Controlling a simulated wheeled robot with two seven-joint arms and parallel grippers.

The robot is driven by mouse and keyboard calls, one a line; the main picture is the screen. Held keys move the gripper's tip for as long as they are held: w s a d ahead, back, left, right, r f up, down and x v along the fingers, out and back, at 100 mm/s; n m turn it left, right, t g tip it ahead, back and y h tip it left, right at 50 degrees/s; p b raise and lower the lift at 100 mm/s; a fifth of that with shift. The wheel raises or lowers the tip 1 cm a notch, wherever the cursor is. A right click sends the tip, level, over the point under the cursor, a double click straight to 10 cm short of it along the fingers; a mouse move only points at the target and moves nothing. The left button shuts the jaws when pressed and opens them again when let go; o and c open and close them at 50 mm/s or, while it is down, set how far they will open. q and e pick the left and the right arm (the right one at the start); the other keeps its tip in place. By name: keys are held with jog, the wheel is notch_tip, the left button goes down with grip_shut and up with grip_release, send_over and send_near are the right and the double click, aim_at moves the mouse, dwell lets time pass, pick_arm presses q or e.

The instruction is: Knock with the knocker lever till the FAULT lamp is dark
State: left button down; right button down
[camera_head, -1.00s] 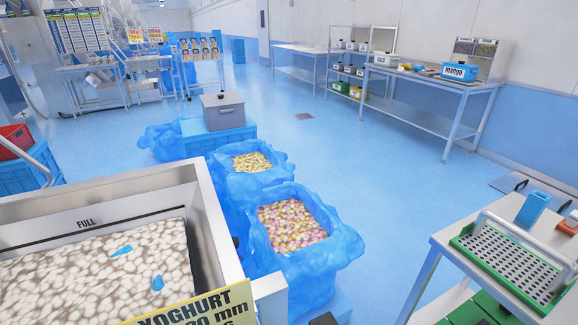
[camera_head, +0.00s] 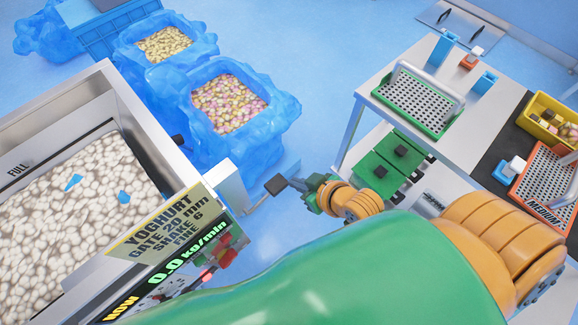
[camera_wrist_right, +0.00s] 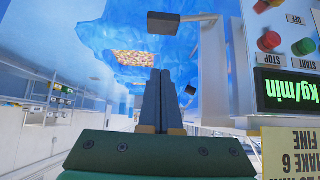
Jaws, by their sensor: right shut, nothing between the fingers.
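The knocker lever appears to be the dark block on a grey rod (camera_head: 275,184) at the right side of the yoghurt hopper (camera_head: 153,125). It also shows in the wrist view (camera_wrist_right: 177,22), ahead of my fingers. My right gripper (camera_head: 291,182) is shut and empty, its fingertips just right of the block in the head view. The wrist view shows its fingers (camera_wrist_right: 160,72) together and a gap to the block. A red glow (camera_head: 207,275) shows on the control panel beside the sign; I cannot tell whether it is the FAULT lamp. My left gripper is out of view.
The yoghurt sign (camera_head: 160,225) and a display reading 0.0 kg/min (camera_head: 188,252) are at the hopper's front. Blue-lined crates (camera_head: 283,111) of snacks stand behind the lever. A table (camera_head: 375,75) with a green-rimmed perforated tray (camera_head: 425,118) stands to the right.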

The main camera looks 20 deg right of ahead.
jog(key=shift+f, duration=0.1)
jog(key=b, duration=0.2)
send_over(273, 180)
jog(key=s+d, duration=0.1)
jog(key=s, duration=0.2)
notch_tip(273, 180, down, 7)
jog(key=shift+s+d+r, duration=0.1)
jog(key=shift+d+r, duration=0.05)
jog(key=shift+r, duration=0.05)
jog(key=f, duration=0.3)
jog(key=shift+w+f, duration=0.3)
jog(key=shift+f, duration=0.05)
jog(key=shift+s+f+b, duration=0.1)
jog(key=shift+f+b, duration=0.2)
jog(key=shift+f, duration=0.05)
